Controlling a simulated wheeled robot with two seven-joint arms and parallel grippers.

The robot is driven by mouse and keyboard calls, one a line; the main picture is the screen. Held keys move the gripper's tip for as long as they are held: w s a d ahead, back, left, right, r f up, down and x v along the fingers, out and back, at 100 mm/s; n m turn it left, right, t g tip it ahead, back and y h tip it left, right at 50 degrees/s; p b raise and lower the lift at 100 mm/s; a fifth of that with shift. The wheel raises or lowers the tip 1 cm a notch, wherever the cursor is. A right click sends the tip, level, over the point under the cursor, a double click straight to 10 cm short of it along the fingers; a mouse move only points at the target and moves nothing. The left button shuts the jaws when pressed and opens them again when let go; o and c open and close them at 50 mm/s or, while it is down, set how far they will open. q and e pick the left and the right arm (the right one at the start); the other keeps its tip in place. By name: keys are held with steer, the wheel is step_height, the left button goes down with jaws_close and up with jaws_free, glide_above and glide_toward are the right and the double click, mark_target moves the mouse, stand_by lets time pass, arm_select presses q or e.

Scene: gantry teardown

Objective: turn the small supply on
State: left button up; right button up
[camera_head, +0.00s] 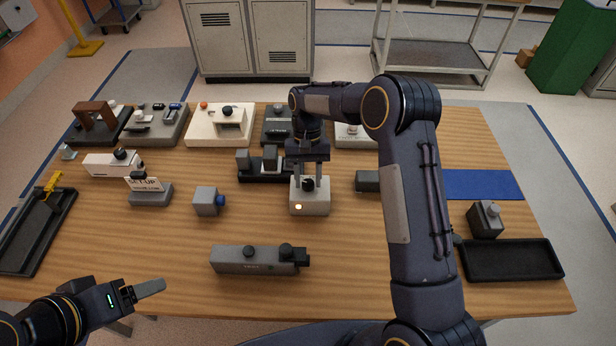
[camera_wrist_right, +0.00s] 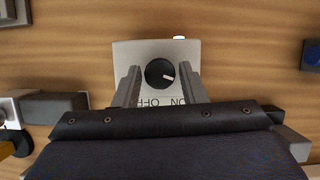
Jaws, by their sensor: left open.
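The small supply (camera_head: 310,202) is a pale box near the table's middle with a black knob (camera_head: 308,184) on top. It also shows in the right wrist view (camera_wrist_right: 128,55), with its knob (camera_wrist_right: 159,72), ON and OFF print and a glowing lamp (camera_wrist_right: 179,38). The knob's white mark points toward the ON side. My right gripper (camera_head: 307,172) points down over the supply. In the wrist view its fingers (camera_wrist_right: 158,86) are spread on either side of the knob, with gaps visible. My left gripper (camera_head: 150,288) is open and empty at the table's front left.
A grey box with knobs (camera_head: 255,261) lies in front of the supply. Black trays (camera_head: 511,260) lie at the sides.

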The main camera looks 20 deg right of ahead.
steer(key=shift+o, duration=1.2)
steer(key=v, duration=0.7)
steer(key=shift+w+r+b, duration=0.2)
steer(key=shift+r+b, duration=0.15)
steer(key=shift+b, duration=0.1)
steer(key=shift+r, duration=0.1)
steer(key=s+d+r+t+y, duration=0.1)
steer(key=s+d+r+t, duration=0.25)
steer(key=s+r, duration=0.4)
steer(key=s+d+r+t+y, duration=0.1)
steer(key=s+d+r+t, duration=0.1)
steer(key=s+d+r, duration=0.35)
steer(key=s+a+f+t, duration=0.2)
steer(key=s, duration=0.7)
steer(key=s+a+f+n+t, duration=0.1)
steer(key=s+a+t, duration=0.1)
steer(key=s, duration=0.8)
steer(key=shift+f+y, duration=0.4)
